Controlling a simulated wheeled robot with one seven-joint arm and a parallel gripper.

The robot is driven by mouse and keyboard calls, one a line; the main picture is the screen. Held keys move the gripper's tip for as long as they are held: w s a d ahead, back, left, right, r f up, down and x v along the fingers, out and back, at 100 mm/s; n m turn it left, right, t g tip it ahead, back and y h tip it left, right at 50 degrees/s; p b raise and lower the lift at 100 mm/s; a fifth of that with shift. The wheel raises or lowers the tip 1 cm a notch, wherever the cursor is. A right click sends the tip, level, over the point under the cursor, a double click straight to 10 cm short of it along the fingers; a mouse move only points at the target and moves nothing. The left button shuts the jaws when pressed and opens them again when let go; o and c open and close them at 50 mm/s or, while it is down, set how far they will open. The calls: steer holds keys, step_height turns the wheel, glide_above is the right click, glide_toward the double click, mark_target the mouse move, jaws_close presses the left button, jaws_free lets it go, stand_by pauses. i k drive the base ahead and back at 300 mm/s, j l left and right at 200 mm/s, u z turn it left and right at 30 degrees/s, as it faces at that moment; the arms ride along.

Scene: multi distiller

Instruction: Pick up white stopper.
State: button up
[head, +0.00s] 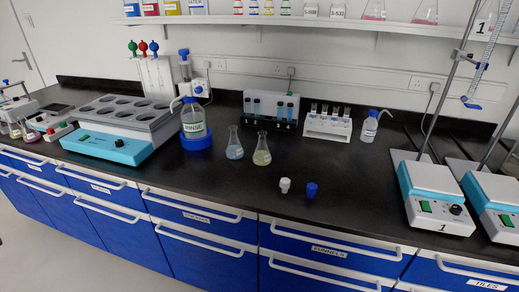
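The white stopper (285,185) stands on the black bench top (240,194), near the front edge and right of the middle. A blue stopper (311,190) stands just to its right, with a small gap between them. Nothing covers the white stopper in the head view. My gripper does not show in the head view.
Two flasks, one bluish (234,149) and one yellowish (262,155), stand behind and left of the stoppers. Hotplates (430,181) fill the right. Bench around the stoppers is clear.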

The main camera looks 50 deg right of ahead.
mark_target(284, 183)
steer(key=i+l+z, duration=0.15)
steer(key=z, duration=0.2)
steer(key=i+z, duration=0.75)
steer(key=k+l, duration=0.05)
steer(key=k, duration=0.05)
